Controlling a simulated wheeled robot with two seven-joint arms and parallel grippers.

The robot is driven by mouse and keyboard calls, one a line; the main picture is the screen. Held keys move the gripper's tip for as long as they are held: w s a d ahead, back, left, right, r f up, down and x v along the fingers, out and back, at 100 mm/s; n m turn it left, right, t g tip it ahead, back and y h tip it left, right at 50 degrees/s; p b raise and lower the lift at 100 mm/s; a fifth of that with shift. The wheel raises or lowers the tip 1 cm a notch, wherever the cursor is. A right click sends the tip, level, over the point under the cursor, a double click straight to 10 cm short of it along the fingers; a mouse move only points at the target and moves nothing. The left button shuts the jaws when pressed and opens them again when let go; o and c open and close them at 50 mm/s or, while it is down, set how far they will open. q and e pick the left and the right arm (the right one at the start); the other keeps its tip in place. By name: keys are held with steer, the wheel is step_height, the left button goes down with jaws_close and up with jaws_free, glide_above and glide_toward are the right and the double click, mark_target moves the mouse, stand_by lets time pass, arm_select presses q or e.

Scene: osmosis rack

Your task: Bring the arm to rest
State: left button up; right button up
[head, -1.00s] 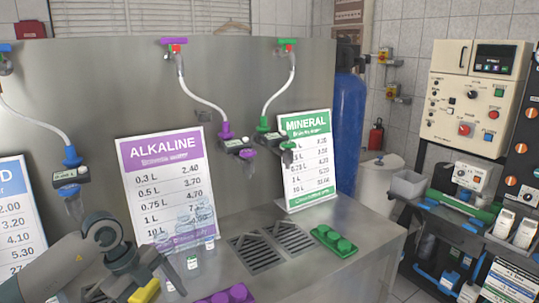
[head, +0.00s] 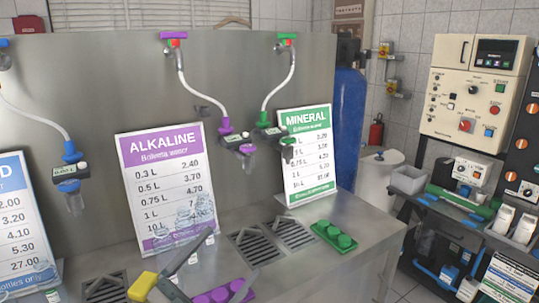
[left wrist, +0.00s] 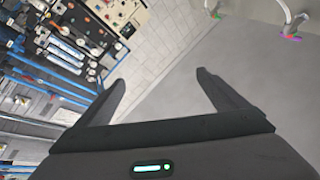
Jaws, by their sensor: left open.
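My left gripper (head: 228,260) is low in the head view, in front of the steel counter (head: 352,232). Its two dark fingers are spread apart and point up and to the right, with nothing between them. In the left wrist view the fingers (left wrist: 160,78) are also apart and empty, facing the tiled wall, grey panel and rack equipment. The rest of my left arm is out of the head view. My right gripper is not in view.
Clear bottles (head: 185,217) stand by the purple ALKALINE sign (head: 150,165), behind my gripper. A purple cap holder (head: 222,294) is close to the fingers. A green cap holder (head: 335,237) and the MINERAL sign (head: 306,150) are farther right.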

arm_select(q)
steer(key=s+a+f+n+g+y, duration=0.1)
steer(key=s+a+f+n+y, duration=0.1)
steer(key=a+f+n+y, duration=0.7)
steer(key=s+a+f+n+g+y, duration=0.1)
steer(key=s+a+f+n+y, duration=0.3)
steer(key=f+y, duration=0.6)
steer(key=s+f+g+h, duration=0.2)
steer(key=s+f+g, duration=0.4)
steer(key=s+f, duration=0.45)
steer(key=s+f+g+h, duration=0.1)
steer(key=s+f+g, duration=0.55)
steer(key=s, duration=0.75)
step_height(320, 180, down, 28)
steer(key=w+d+t, duration=0.1)
steer(key=w, duration=0.1)
steer(key=s+a+f+m, duration=0.1)
steer(key=s+f, duration=1.1)
steer(key=f, duration=0.5)
steer(key=shift+s+h, duration=0.15)
steer(key=shift+h, duration=0.15)
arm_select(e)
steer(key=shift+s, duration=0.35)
